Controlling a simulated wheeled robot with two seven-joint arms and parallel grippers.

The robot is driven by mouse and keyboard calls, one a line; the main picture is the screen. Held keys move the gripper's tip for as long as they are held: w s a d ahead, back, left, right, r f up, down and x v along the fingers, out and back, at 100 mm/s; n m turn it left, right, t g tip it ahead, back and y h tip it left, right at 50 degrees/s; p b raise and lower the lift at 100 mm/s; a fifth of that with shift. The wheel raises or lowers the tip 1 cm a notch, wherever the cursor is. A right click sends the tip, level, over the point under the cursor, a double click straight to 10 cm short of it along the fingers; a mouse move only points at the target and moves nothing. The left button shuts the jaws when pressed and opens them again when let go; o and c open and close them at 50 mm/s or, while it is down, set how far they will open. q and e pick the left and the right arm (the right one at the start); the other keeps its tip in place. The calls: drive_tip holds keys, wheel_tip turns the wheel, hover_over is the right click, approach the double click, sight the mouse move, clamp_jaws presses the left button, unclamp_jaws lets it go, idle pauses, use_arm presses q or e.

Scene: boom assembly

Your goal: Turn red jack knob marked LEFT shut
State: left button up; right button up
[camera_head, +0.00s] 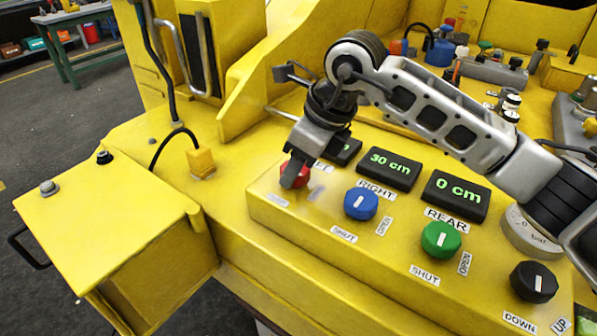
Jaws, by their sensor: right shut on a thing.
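The red knob (301,179) sits at the left end of the yellow control panel (310,252). My right gripper (294,174) comes down over it from above and is shut on it, hiding much of the knob and part of the labels around it. The display behind the red knob is mostly covered by my gripper, so its number cannot be read. The pointer position of the red knob is hidden. My left gripper is not in view.
A blue knob (361,203), a green knob (441,239) and a black knob (534,282) follow to the right. Displays read 30 cm (390,168) and 0 cm (456,195). A yellow box (107,232) stands at left. A table with tools (75,18) is far left.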

drive_tip(key=m+t+b, duration=0.1)
drive_tip(key=m+b, duration=0.1)
drive_tip(key=shift+f+m+h, duration=0.15)
drive_tip(key=shift+m+h, duration=0.15)
drive_tip(key=shift+m, duration=0.1)
drive_tip(key=m+t+h+b, duration=0.1)
drive_tip(key=m+b, duration=0.3)
drive_tip(key=shift+s+a+b, duration=0.15)
drive_tip(key=shift+b, duration=0.2)
drive_tip(key=shift+m+h+b, duration=0.5)
drive_tip(key=shift+m+b, duration=0.2)
drive_tip(key=shift+m, duration=0.3)
drive_tip(key=shift+m+h+b, duration=0.3)
drive_tip(key=shift+m+b, duration=0.3)
drive_tip(key=shift+m, duration=0.2)
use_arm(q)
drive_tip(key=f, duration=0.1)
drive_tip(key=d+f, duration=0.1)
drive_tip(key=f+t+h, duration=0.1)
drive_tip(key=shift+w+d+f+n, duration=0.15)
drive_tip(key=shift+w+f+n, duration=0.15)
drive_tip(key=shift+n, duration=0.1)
use_arm(e)
drive_tip(key=shift+r+m+t, duration=0.2)
drive_tip(key=shift+m+t, duration=0.1)
drive_tip(key=o, duration=1)
